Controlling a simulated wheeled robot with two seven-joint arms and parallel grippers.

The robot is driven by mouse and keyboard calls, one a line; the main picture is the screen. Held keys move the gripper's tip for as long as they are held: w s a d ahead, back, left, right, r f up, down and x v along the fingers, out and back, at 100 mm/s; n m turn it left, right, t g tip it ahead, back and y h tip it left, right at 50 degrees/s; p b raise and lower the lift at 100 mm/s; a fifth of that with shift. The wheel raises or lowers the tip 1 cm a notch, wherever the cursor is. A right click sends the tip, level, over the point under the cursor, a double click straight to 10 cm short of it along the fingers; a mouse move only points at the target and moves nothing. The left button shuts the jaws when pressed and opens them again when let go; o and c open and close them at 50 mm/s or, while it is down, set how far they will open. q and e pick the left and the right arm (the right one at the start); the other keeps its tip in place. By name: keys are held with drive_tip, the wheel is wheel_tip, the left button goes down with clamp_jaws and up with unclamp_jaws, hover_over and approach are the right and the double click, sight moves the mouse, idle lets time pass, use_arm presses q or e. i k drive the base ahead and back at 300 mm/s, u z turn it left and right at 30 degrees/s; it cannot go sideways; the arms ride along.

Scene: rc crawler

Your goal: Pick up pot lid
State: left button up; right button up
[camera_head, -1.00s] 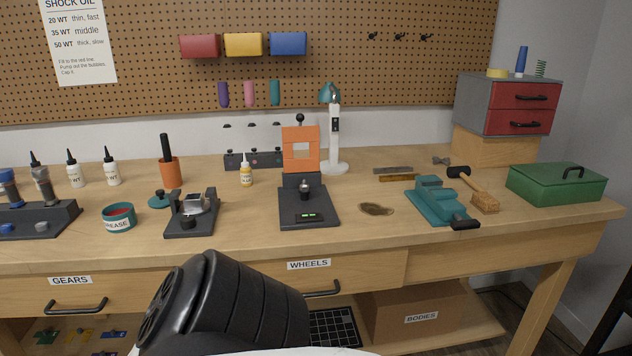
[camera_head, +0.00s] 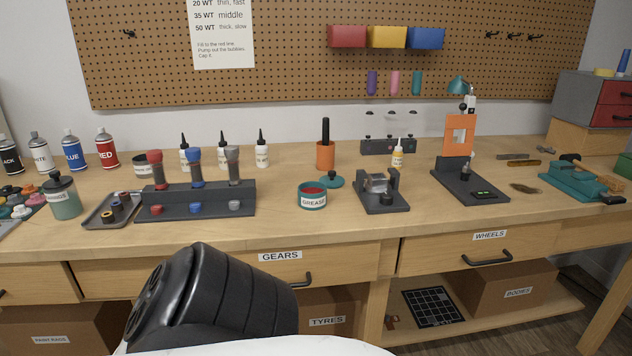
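A small round teal lid with a knob (camera_head: 334,180) lies on the bench, just behind and to the right of the grease pot (camera_head: 312,197). The pot is teal, stands open, shows red grease inside and has a white GREASE label. The lid is off the pot and lies flat, partly behind the pot's edge or close to it. Neither of my grippers is in view. A black rounded part of mine fills the bottom centre, below the bench top.
Left of the pot, a dark stand (camera_head: 196,204) holds several shocks. Right of it is a dark fixture (camera_head: 381,194); behind the lid stands an orange holder with a black handle (camera_head: 325,154). The bench front before the pot is clear.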

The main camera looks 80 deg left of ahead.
sight(333, 180)
drive_tip(key=u, duration=1.75)
